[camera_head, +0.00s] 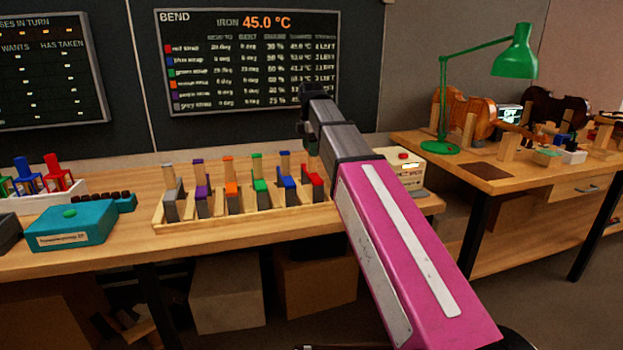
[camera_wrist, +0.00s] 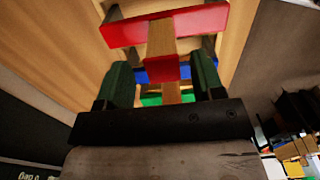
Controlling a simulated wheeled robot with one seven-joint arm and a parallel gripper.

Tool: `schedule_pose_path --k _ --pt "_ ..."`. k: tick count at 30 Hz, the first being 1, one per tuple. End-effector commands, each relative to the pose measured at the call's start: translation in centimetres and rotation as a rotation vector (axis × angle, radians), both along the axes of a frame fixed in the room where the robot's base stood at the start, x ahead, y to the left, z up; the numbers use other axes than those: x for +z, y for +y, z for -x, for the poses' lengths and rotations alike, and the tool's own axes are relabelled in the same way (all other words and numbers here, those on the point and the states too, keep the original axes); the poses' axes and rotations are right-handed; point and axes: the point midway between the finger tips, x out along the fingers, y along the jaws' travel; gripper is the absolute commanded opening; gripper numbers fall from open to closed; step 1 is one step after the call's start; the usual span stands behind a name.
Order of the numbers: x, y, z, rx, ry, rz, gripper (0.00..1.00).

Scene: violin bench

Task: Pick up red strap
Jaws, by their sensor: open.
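The red strap (camera_head: 312,182) is the rightmost piece in a wooden rack (camera_head: 240,221) on the bench. It shows red parts around a pale wooden strip. In the wrist view the red strap (camera_wrist: 195,22) lies just beyond the fingertips, with a red cross-piece and a red-ended wooden strip. My gripper (camera_wrist: 162,62) is open, its two dark green fingers on either side of the view's middle. No part of the strap is seen clamped. In the head view my arm comes in from the lower right, its end above the rack's right end; the fingertips are unclear there.
Blue (camera_head: 287,186), green (camera_head: 260,188), orange (camera_head: 231,190), purple and grey straps stand left in the rack. A cream box (camera_head: 405,170) stands right of my arm. A teal box (camera_head: 70,226) and coloured pieces lie left. A second table (camera_head: 490,178) holds a green lamp.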

Motion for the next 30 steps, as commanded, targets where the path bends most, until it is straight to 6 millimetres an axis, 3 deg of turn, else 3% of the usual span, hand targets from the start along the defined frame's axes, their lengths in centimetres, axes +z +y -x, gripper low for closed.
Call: schedule_pose_path --k 9,17,21,23,30 --pt "-4.1 -0.1 0.3 0.000 0.002 0.001 0.62" --pt "-4.3 -0.1 0.3 0.000 0.001 0.000 0.62" --pt "-4.3 -0.1 0.3 0.000 0.001 0.000 0.16" --pt "-4.3 -0.1 0.3 0.000 0.001 0.000 0.00" --pt "-4.3 -0.1 0.2 0.000 0.000 0.000 0.00"
